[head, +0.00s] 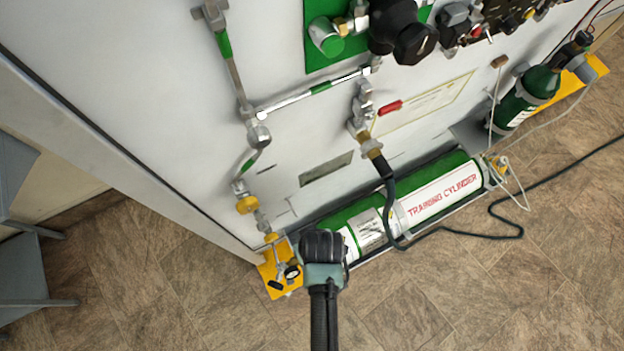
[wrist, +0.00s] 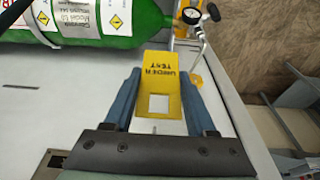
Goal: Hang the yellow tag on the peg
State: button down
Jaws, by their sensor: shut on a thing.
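The yellow tag (wrist: 160,68) reads "UNDER TEST" and has a square hole. It sits between the two blue fingers of my gripper (wrist: 161,82), which is shut on it. The white panel (wrist: 60,115) lies behind the tag. In the head view my gripper (head: 323,250) is at the lower left end of the training cylinder; the tag is hidden there. I cannot clearly make out the peg; a thin mark (wrist: 20,87) on the panel in the wrist view may be it, but it is too small to tell.
The green and white training cylinder (head: 445,193) lies along the panel's foot. A gauge on a yellow bracket (head: 278,277) is just left of my gripper. A black hose (head: 386,190) hangs to the right. Pipes and valves (head: 258,135) cover the panel above. Tiled floor is open in front.

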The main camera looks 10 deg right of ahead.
jog(key=shift+w+a+f+b, duration=0.35)
jog(key=shift+w+b, duration=0.4)
jog(key=shift+w, duration=0.55)
jog(key=shift+w+a+f+b, duration=0.1)
jog(key=shift+w+a+b, duration=0.4)
jog(key=shift+w+b, duration=0.55)
jog(key=shift+w+a+f+b, duration=0.25)
jog(key=shift+w+a+b, duration=0.2)
jog(key=shift+w, duration=1.05)
jog(key=shift+c, duration=0.7)
grip_release()
send_near(295, 214)
jog(key=shift+s+f+p, duration=0.1)
jog(key=shift+p, duration=0.3)
